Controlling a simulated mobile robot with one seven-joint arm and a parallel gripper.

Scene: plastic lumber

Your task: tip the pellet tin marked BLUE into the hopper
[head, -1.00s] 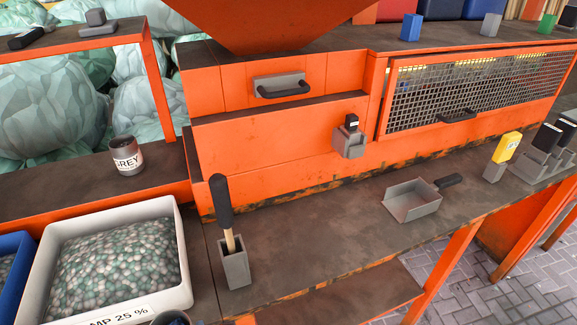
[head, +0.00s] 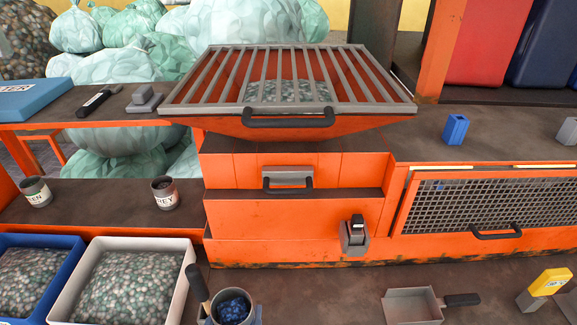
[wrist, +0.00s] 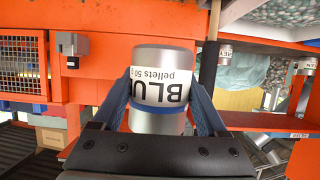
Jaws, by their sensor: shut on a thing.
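The tin marked BLUE (wrist: 160,88) is silver with a blue band and a white label, which reads upside down in the wrist view. My gripper (wrist: 168,112) is shut on its sides. In the head view the tin (head: 233,292) is low in the picture, mouth up, with blue pellets inside. It is in front of the machine and well below the hopper. The orange hopper (head: 200,122) stands at the back middle under a grey barred grate (head: 290,104) with a black handle. The grate lies over it, and grey-green pellets show through the bars.
A black-handled tool (head: 197,282) stands just left of the held tin. A scoop (head: 412,306) lies on the bench to the right. Two more tins, one a grey-marked tin (head: 165,193), stand on the left ledge. A white crate (head: 187,268) of pellets is at lower left.

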